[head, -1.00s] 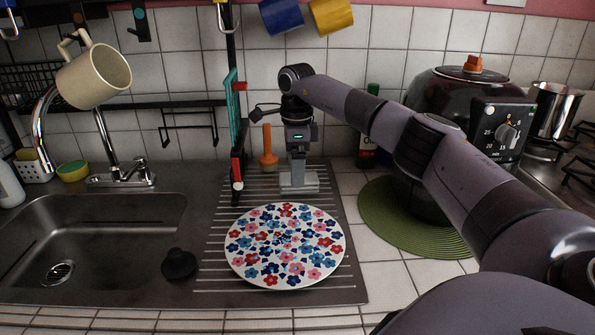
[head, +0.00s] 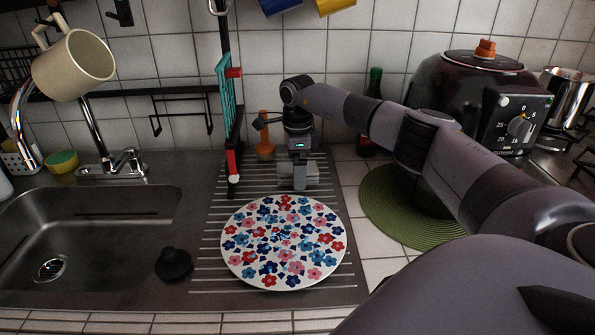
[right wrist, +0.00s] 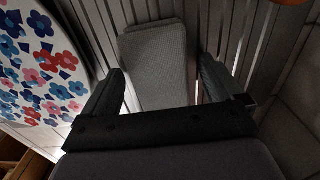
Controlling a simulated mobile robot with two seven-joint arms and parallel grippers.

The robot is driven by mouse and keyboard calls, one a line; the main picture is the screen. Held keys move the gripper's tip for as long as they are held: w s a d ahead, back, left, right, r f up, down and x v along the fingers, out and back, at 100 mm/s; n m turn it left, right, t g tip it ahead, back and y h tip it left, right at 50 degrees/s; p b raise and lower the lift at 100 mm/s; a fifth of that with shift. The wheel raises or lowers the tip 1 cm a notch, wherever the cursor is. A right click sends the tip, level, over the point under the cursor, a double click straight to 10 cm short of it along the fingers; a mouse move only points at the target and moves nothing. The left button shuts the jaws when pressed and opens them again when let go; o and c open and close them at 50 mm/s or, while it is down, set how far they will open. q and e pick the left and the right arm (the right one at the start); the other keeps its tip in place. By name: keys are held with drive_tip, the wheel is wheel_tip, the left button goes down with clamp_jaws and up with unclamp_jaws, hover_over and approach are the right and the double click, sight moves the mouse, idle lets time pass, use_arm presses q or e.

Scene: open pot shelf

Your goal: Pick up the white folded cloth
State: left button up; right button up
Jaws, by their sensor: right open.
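The white folded cloth (right wrist: 155,62) looks pale grey in the right wrist view and lies on the ribbed drainboard. In the head view it shows partly at the gripper (head: 313,172), and the gripper hides some of it. My right gripper (head: 299,184) points down over the cloth, behind the flowered plate. In the right wrist view my right gripper (right wrist: 163,75) is open, with one finger on each side of the cloth. I cannot tell whether the fingers touch it. My left gripper is not in view.
A flowered plate (head: 283,242) lies close in front of the gripper. A dish rack post (head: 233,150) and an orange-handled tool (head: 264,135) stand to the left. A green bottle (head: 372,100), a green mat (head: 420,225) and a dark cooker (head: 455,95) are right. The sink (head: 90,230) is left.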

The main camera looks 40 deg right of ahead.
drive_tip(key=shift+f, duration=0.1)
drive_tip(key=c, duration=1)
drive_tip(key=shift+c, duration=0.2)
wheel_tip(320, 180, up, 20)
drive_tip(key=shift+o, duration=0.4)
drive_tip(key=shift+a, duration=0.1)
